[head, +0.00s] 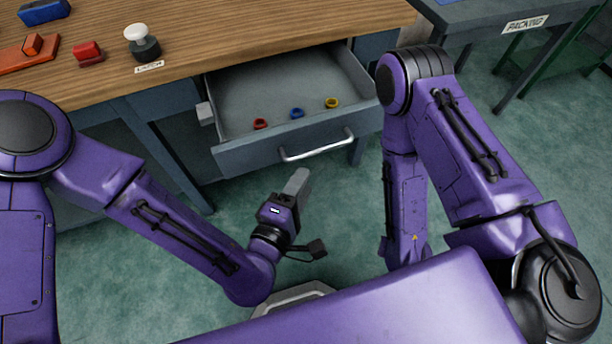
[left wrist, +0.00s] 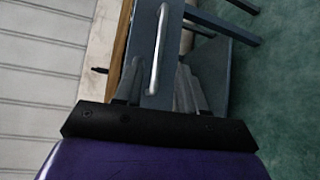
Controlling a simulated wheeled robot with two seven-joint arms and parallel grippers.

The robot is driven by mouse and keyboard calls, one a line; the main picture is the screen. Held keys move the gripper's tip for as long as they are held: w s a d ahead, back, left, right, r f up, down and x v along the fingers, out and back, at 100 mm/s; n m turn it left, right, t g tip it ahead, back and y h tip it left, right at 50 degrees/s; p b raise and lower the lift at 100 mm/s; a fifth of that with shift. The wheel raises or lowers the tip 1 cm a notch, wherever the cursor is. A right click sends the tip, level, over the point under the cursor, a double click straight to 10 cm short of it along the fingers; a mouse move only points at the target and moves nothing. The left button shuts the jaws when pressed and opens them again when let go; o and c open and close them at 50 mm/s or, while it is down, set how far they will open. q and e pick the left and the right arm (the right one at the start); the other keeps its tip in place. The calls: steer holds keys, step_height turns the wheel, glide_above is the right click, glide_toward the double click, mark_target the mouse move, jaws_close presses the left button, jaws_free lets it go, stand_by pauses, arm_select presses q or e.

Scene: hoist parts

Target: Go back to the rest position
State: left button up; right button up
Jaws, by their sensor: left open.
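The drawer (head: 300,150) stands pulled out from the wooden-topped bench (head: 230,40). It holds a red ring (head: 260,124), a blue ring (head: 297,113) and a yellow ring (head: 332,103). A black stamp with a white knob (head: 146,48) and red parts (head: 88,53) are on the bench. A packing table (head: 500,22) is behind right.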

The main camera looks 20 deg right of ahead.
arm_select(q)
steer(key=shift+s+a, duration=0.1)
stand_by(0.5)
steer(key=s+a+f+m+g+y+p, duration=0.15)
steer(key=a+f+m+g+y, duration=0.35)
steer(key=a+f, duration=0.8)
steer(key=s+a+f+g+y+p, duration=0.1)
steer(key=s+a+f+y, duration=0.1)
steer(key=a, duration=0.6)
steer(key=s+a+f+g+y, duration=0.1)
steer(key=s+a+y, duration=0.3)
steer(key=a, duration=0.4)
steer(key=s+a+f+g+y+p, duration=0.1)
steer(key=s+a+f+g+y, duration=0.1)
steer(key=s+a, duration=0.3)
steer(key=a+f+y, duration=0.1)
steer(key=a, duration=0.3)
steer(key=shift+s+f+p, duration=0.2)
steer(key=shift+p, duration=0.1)
steer(key=shift+a, duration=0.1)
